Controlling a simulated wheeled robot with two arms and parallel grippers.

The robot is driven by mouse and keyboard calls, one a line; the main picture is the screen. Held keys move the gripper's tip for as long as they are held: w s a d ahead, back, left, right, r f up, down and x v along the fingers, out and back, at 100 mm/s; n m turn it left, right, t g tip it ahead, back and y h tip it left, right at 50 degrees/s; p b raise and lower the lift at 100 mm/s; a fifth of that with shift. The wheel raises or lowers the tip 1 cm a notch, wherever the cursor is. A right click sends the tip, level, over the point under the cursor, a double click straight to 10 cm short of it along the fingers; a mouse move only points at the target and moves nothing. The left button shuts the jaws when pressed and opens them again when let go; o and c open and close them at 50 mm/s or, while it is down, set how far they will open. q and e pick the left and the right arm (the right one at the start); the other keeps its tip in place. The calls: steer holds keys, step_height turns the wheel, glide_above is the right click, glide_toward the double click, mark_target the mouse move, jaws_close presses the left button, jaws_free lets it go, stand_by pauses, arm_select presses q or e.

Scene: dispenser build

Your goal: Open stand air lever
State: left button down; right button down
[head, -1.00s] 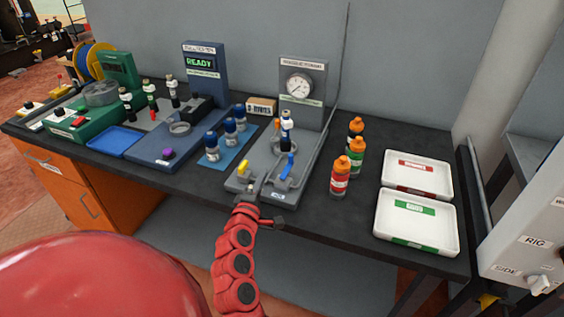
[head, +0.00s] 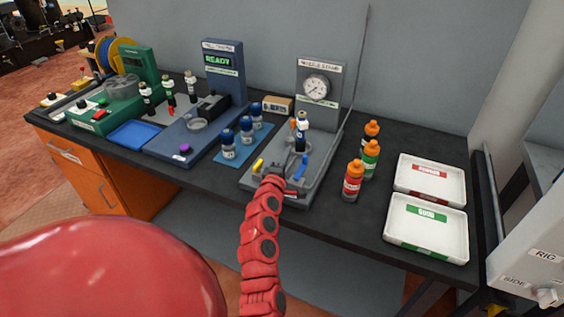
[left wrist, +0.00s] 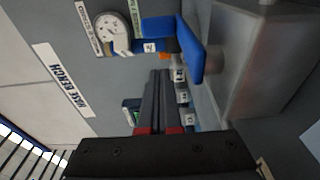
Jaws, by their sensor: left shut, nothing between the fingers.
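The grey stand (head: 322,138) with a round gauge (head: 317,88) is at the back middle of the bench. Its base carries a yellow lever (head: 258,165) at left and a blue lever (head: 301,168) at right; I cannot read which is the air lever. A small dark bottle with a white top (head: 301,130) stands on the base. My left gripper (head: 292,194) is at the front of the base, near the blue lever. In the left wrist view its fingers (left wrist: 158,72) are shut and empty, with the blue lever (left wrist: 190,45) ahead to the upper right. My right gripper is out of view.
Two white trays (head: 428,250) lie further right. Blue-capped jars (head: 228,147) on a blue mat stand to the left, beside a blue station reading READY (head: 222,70).

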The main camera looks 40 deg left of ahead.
mark_target(301, 167)
arm_select(q)
steer(key=d+p, duration=0.1)
steer(key=d, duration=0.3)
steer(key=shift+a+f, duration=0.1)
